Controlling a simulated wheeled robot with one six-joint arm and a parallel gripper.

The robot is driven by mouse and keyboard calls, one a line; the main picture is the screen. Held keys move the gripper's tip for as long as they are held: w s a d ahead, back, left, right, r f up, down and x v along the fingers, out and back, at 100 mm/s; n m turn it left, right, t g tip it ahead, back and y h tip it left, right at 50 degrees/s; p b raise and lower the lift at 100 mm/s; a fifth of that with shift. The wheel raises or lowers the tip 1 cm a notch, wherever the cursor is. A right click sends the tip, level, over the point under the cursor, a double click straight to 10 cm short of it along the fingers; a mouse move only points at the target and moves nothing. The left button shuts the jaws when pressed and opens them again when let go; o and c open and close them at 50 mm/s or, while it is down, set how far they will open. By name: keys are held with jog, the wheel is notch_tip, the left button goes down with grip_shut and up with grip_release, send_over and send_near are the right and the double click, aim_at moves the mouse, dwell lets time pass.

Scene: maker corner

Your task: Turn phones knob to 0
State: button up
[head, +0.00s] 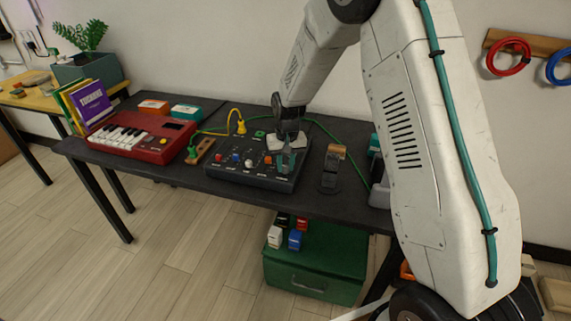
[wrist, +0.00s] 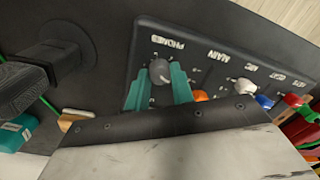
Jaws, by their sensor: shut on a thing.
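The dark mixer box (head: 230,175) lies on the black table, with a row of knobs on its face. In the wrist view its panel (wrist: 200,55) shows upside-down lettering, with PHONES beside a round grey knob (wrist: 160,71). My gripper (wrist: 158,84) has its two teal fingers on either side of this knob, shut on it. The knob's pointer and scale are too small to read. In the head view my gripper (head: 286,158) comes down over the right part of the mixer and hides the phones knob.
Close to the fingers are an orange knob (wrist: 200,96) and a white knob (wrist: 245,87). A red keyboard (head: 140,138) stands left of the mixer, and a dark stand (head: 331,170) right of it. A yellow-plugged cable (head: 239,124) rises behind.

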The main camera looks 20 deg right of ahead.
aim_at(285, 166)
jog(key=n, duration=0.4)
jog(key=shift+n, duration=0.3)
jog(key=n, duration=0.3)
jog(key=shift+w+n, duration=0.1)
jog(key=shift+n, duration=0.3)
jog(key=n, duration=0.4)
jog(key=shift+a+r, duration=0.1)
jog(key=shift+n, duration=1.9)
jog(key=o, duration=1)
notch_tip(285, 166, up, 8)
jog(key=shift+w+f, duration=0.1)
jog(key=shift+f, duration=0.05)
